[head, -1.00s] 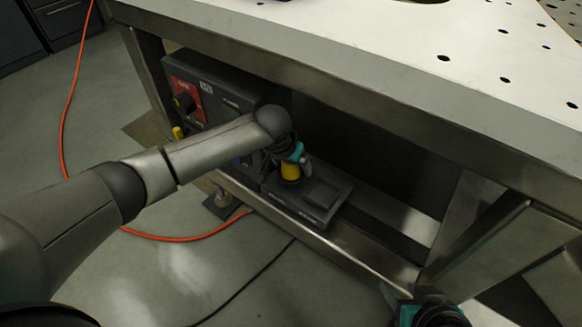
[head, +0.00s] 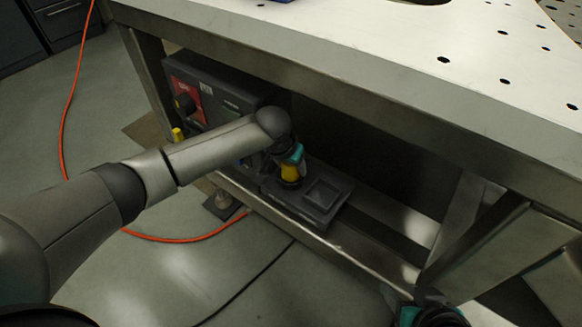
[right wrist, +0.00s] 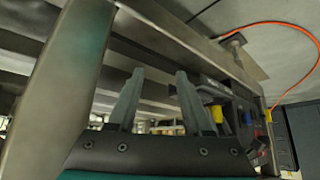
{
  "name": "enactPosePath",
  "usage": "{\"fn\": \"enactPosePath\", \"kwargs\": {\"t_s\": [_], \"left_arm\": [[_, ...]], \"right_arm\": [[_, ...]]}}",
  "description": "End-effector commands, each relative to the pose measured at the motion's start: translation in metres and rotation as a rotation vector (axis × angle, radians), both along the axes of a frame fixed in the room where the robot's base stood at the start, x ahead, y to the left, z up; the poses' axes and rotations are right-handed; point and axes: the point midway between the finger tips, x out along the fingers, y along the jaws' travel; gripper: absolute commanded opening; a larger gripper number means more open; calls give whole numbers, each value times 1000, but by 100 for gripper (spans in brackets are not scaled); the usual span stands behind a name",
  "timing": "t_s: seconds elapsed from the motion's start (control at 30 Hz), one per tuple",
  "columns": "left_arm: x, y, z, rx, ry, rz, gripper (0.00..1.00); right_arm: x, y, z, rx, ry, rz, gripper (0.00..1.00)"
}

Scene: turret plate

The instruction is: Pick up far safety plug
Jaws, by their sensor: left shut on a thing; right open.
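A yellow safety plug (head: 290,173) stands at the dark plug base (head: 322,196) on the shelf under the table. My left gripper (head: 295,157) comes down from above and is shut on this plug; its fingers and wrist hide the plug's top. Whether the plug is seated in the base or just lifted, I cannot tell. A second yellow piece (head: 177,134) shows at the lower left of the control box. My right gripper (head: 432,314) is at the bottom edge of the head view. Its two fingers are apart and empty in the right wrist view (right wrist: 158,92).
The control box (head: 213,88) with a red panel stands behind my left arm. The perforated tabletop (head: 390,45) and its metal frame overhang the shelf. A table leg brace (head: 478,240) is at the right. An orange cable (head: 185,238) lies on the floor.

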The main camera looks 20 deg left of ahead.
Motion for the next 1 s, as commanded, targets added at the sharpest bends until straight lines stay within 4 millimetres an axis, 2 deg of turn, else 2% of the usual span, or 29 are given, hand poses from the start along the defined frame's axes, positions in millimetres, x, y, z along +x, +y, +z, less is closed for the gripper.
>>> {"fn": "enactPosePath", "kwargs": {"t_s": [0.37, 0.7, 1.0], "left_arm": [[0, 0, 6, 0, -1, 0, 0], [1, -1, 20, -1, -2, 0, 0], [0, 0, 39, -1, -1, 0, 0]], "right_arm": [[-4, -7, 4, -20, 41, -11, 50], [-26, -27, 10, -80, 195, -47, 50], [-25, -27, -21, -87, 245, -44, 50]]}}
